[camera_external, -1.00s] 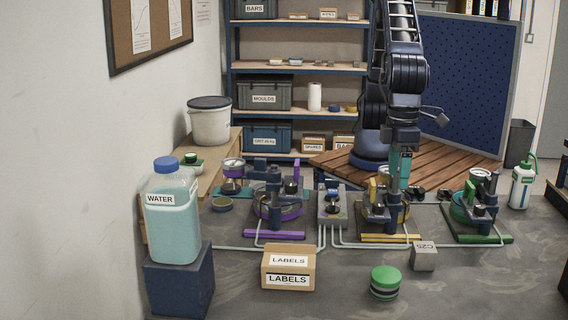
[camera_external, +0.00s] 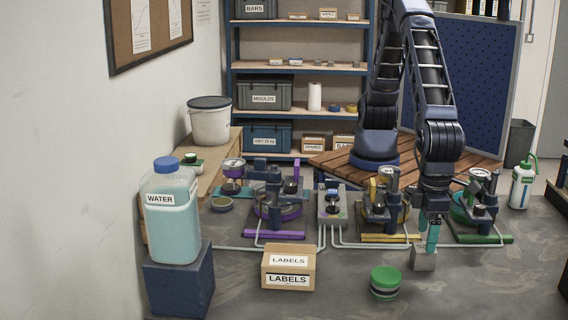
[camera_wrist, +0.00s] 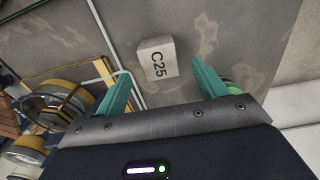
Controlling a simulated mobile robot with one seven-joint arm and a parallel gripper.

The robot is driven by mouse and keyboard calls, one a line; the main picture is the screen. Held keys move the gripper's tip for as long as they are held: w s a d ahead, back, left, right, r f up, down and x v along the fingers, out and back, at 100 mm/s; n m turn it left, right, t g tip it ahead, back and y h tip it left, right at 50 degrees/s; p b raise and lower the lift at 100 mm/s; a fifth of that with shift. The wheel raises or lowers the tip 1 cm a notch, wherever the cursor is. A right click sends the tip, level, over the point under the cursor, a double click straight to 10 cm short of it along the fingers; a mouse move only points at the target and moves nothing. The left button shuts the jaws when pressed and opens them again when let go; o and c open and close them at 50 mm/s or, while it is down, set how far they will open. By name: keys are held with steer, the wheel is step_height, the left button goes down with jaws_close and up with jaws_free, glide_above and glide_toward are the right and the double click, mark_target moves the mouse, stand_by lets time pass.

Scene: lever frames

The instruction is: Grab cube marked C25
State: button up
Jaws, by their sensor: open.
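The grey cube marked C25 (camera_external: 424,261) sits on the grey bench top, right of the green-lidded jar. In the wrist view the cube (camera_wrist: 157,59) lies ahead of and between my fingers, its C25 label showing. My gripper (camera_external: 432,238) is just above the cube in the external view, its teal fingers hiding part of it. In the wrist view my gripper (camera_wrist: 160,80) is open, with nothing held between its teal fingers.
A yellow-based machine (camera_external: 385,212) stands behind left of the cube and a green-based one (camera_external: 476,213) behind right. The green-lidded jar (camera_external: 385,282) and LABELS box (camera_external: 288,267) stand left. Thin tubes run behind the cube. Bench in front is clear.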

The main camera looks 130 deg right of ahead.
mark_target(423, 255)
step_height(423, 255, down, 5)
steer(key=shift+s+f, duration=0.1)
steer(key=c, duration=1.2)
steer(key=shift+c, duration=0.2)
steer(key=shift+r, duration=0.2)
